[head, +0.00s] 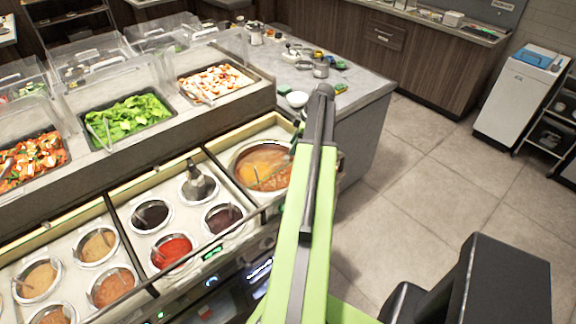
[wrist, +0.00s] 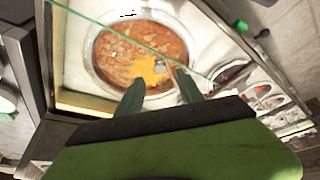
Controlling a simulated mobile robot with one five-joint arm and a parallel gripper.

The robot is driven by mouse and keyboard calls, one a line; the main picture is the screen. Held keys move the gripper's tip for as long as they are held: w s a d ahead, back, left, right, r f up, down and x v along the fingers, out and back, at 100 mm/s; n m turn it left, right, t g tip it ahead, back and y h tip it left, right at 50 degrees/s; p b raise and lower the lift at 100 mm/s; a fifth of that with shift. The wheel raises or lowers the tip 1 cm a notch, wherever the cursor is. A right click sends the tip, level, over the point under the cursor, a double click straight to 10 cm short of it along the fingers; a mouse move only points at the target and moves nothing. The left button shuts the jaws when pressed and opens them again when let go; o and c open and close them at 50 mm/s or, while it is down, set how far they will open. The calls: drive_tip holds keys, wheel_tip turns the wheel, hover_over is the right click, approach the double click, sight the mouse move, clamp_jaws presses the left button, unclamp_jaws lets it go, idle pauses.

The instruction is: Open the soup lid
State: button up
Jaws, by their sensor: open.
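The soup well (head: 262,168) is a round metal-rimmed pot of orange-brown soup at the right end of the sauce counter. The soup shows in the wrist view (wrist: 140,50), with a ladle in it. No opaque lid covers the soup. A thin green line (wrist: 120,40) crosses above it in the wrist view; I cannot tell whether it is the edge of a clear lid. My gripper (wrist: 160,82) is open, its two fingers apart with nothing seen between them, near the pot's lower rim in the wrist view.
Several sauce wells (head: 151,216) with spoons lie left of the soup. Salad trays (head: 124,120) under clear covers stand on the ledge behind. A grey counter (head: 350,85) with small items stands beyond. The tiled floor (head: 430,170) on the right is clear.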

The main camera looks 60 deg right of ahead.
sight(287, 157)
drive_tip(key=b+x, duration=0.4)
drive_tip(key=x, duration=0.2)
drive_tip(key=shift+f, duration=0.3)
drive_tip(key=shift+r, duration=0.1)
clamp_jaws()
drive_tip(key=shift+a, duration=0.1)
idle(0.7)
